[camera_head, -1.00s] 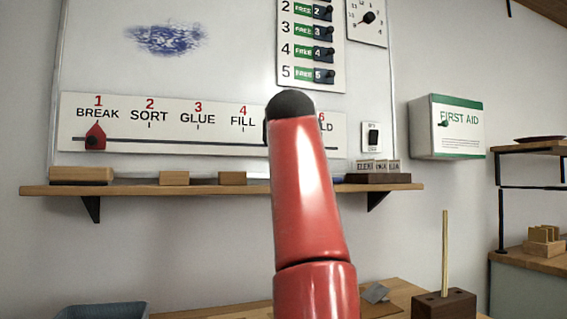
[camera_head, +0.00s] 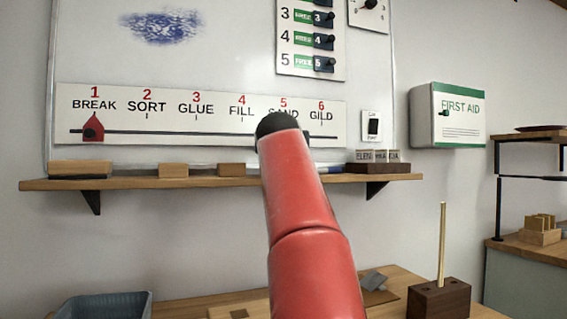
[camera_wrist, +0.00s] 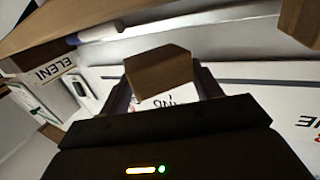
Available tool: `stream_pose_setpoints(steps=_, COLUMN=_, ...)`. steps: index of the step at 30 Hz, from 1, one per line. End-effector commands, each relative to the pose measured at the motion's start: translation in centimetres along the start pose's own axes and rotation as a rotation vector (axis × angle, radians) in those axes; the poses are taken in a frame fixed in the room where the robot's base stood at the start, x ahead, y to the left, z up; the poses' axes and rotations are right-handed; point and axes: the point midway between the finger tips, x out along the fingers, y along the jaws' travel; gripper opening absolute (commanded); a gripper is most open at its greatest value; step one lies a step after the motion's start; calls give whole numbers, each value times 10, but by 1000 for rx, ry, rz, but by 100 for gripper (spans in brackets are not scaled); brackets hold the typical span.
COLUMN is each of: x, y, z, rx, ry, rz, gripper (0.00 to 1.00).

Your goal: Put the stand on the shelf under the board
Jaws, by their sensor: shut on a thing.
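In the wrist view my gripper (camera_wrist: 165,95) is shut on a brown wooden block (camera_wrist: 158,72), which seems to be the stand. The block sits tilted between the fingertips. In the head view my red arm hides the gripper and the block. The wooden shelf (camera_head: 130,182) runs along the wall below the whiteboard (camera_head: 230,45). Its edge crosses the upper left of the wrist view (camera_wrist: 110,28). Lettering on the white step strip (camera_head: 205,108) shows behind the block. I cannot tell whether the block touches the shelf.
Wooden blocks (camera_head: 173,170) stand on the shelf's left and middle. A dark holder with name cards (camera_head: 378,167) stands at its right end, and a marker (camera_head: 331,169) lies beside it. Below are a grey bin (camera_head: 103,305) and a dark block with a rod (camera_head: 440,298).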

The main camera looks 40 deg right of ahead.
Motion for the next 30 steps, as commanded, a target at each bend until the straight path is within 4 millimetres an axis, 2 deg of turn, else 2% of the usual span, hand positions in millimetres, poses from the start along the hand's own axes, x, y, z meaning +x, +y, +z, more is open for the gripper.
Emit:
stream_pose_setpoints(steps=12, x=4, y=-1, z=35, rx=-1, ry=-3, rz=-1, gripper=38)
stream_pose_setpoints(steps=23, x=5, y=-2, z=40, rx=0, ry=-1, rz=-1, gripper=38)
stream_pose_setpoints(steps=24, x=5, y=-2, z=39, rx=0, ry=-1, rz=-1, gripper=67)
stream_pose_setpoints(steps=28, x=5, y=-2, z=39, rx=0, ry=-1, rz=-1, gripper=84)
stream_pose_setpoints(steps=30, x=5, y=-2, z=39, rx=0, ry=-1, rz=-1, gripper=87)
